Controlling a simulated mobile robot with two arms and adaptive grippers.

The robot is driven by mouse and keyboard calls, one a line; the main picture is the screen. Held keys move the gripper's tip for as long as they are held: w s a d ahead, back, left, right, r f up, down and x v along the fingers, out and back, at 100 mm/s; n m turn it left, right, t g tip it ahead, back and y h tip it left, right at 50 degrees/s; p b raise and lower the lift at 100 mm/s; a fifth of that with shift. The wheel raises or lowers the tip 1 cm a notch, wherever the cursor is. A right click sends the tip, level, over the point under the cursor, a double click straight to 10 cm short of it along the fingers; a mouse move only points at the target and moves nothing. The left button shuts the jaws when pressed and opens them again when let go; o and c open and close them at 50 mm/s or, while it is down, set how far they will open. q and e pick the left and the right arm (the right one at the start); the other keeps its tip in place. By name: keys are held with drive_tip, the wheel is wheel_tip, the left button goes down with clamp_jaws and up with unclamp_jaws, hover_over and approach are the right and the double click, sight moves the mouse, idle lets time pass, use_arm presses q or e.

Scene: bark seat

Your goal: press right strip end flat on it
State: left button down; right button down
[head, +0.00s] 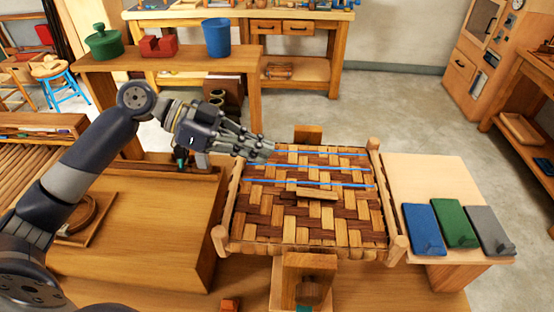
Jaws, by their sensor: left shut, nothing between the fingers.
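The woven bark seat (305,222) lies in a wooden frame, with light and dark brown strips crossing. Thin blue lines (345,185) run across its far half. A narrow light strip piece (317,195) shows near the middle of the weave; I cannot tell whether its right end lies flat or is raised. My left gripper (268,152) comes in from the left, shut and empty, over the seat's far left corner, and hides part of that corner. I cannot tell if its fingertips touch the weave. My right gripper is not in view.
A wooden block (308,134) stands behind the seat and a wooden clamp-like piece (309,270) in front. On a side board (405,174) at right lie blue (423,228), green (455,222) and grey (489,229) pads. A wooden box (140,235) stands left of the seat.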

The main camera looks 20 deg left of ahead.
use_arm(q)
drive_tip(key=w+d+r+g+y+p, duration=0.1)
drive_tip(key=d+r+y+p, duration=0.35)
drive_tip(key=p, duration=0.95)
approach(320, 193)
drive_tip(key=d+r, duration=0.1)
drive_tip(key=w+d+r, duration=0.1)
drive_tip(key=d, duration=0.1)
drive_tip(key=shift+g+y, duration=0.25)
drive_tip(key=shift+g, duration=0.05)
wheel_tip(320, 193, down, 4)
drive_tip(key=shift+w+d+r+p, duration=0.1)
drive_tip(key=shift+d+p, duration=0.05)
drive_tip(key=shift+p, duration=0.65)
drive_tip(key=shift+f, duration=0.65)
